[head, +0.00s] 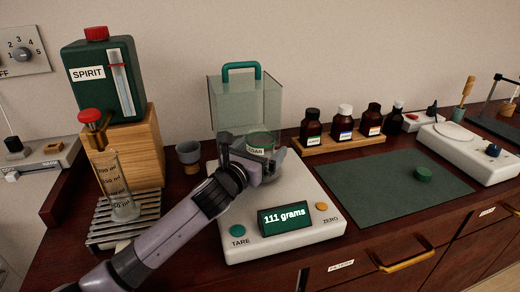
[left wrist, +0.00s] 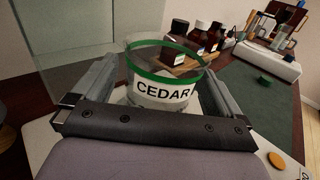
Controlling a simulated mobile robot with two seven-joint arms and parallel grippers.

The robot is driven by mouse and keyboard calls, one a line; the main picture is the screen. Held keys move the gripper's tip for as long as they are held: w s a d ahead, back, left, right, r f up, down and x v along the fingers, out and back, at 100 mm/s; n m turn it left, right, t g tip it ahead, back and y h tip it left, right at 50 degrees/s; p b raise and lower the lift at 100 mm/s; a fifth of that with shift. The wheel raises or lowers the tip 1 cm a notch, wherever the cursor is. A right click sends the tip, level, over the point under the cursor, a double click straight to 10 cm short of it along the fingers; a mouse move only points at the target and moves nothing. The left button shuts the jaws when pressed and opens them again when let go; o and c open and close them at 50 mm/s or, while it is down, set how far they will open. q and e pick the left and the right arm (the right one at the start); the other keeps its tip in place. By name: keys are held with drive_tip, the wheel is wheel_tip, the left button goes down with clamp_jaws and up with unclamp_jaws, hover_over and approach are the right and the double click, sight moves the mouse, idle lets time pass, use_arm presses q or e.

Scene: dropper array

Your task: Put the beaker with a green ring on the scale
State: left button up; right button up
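The beaker with a green ring and a CEDAR label (head: 260,146) is on the white scale (head: 300,190), whose display reads 111 grams. It also shows in the left wrist view (left wrist: 160,90), upright and holding something pale. My left gripper (head: 262,166) is at the beaker, with one finger on each side. Narrow gaps show between the fingers and the beaker's lower wall in the left wrist view, so the gripper looks open. The beaker's base is largely hidden by the gripper. My right gripper is not in view.
A clear shield with a teal handle (head: 244,105) stands behind the beaker. Bottles on a wooden rack (head: 340,143) are at back right. The dark green mat (head: 375,190) is mostly bare, with a green lid (head: 424,174). A cylinder (head: 118,190) and spirit dispenser stand left.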

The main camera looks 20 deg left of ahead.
use_arm(q)
drive_tip(key=shift+r, duration=0.2)
drive_tip(key=shift+s+f, duration=0.1)
drive_tip(key=shift+s, duration=0.25)
drive_tip(key=s, duration=0.3)
drive_tip(key=s+a, duration=0.1)
drive_tip(key=s, duration=0.3)
drive_tip(key=s+a, duration=0.1)
drive_tip(key=s, duration=0.3)
drive_tip(key=shift+a, duration=0.15)
